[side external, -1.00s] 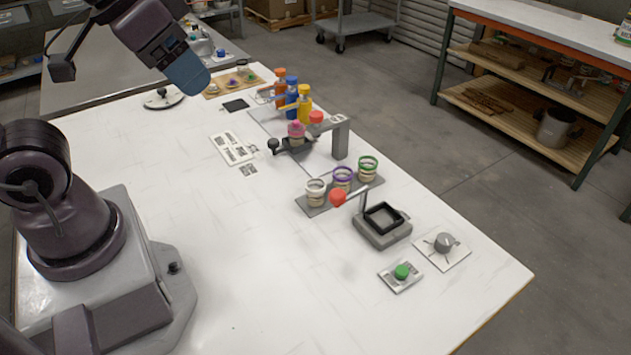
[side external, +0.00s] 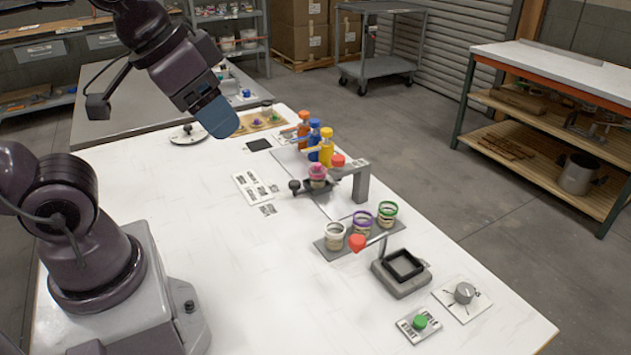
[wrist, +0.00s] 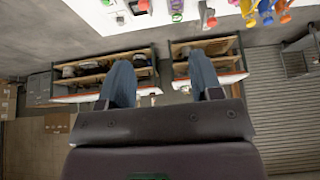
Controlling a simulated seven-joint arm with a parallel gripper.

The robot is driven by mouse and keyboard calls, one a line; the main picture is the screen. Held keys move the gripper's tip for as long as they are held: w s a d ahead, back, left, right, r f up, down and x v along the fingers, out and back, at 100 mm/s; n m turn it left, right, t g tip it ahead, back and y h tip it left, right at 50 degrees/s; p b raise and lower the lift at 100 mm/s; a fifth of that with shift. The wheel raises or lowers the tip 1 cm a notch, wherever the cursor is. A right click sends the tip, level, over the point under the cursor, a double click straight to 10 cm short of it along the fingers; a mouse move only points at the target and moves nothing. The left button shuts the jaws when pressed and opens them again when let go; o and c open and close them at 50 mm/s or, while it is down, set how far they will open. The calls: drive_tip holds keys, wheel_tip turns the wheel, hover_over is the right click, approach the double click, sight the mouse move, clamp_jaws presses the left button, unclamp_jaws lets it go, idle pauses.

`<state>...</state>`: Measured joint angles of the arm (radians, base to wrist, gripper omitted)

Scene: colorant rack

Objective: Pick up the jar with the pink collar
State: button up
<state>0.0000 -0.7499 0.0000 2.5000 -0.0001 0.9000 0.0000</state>
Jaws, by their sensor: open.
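The jar with the pink collar (side external: 317,174) stands upright in the side external view, on a small dark holder beside a grey post with a red knob. My gripper (side external: 219,120) hangs in the air to the left of the jar and above the table, apart from it. In the wrist view my gripper's two blue fingers (wrist: 163,82) are spread, with nothing between them. Jars with a white collar (side external: 334,233), a purple collar (side external: 361,221) and a green collar (side external: 387,213) stand on a grey strip nearer the camera.
Orange (side external: 304,124), blue (side external: 314,140) and yellow (side external: 326,147) bottles stand just behind the jar. A grey stand with a black square frame (side external: 403,264), a green button (side external: 420,321) and a dial (side external: 465,293) sit at the near right. The white table's left middle (side external: 210,235) is clear.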

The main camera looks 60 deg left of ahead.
drive_tip(key=shift+o, duration=0.2)
drive_tip(key=shift+o, duration=1.3)
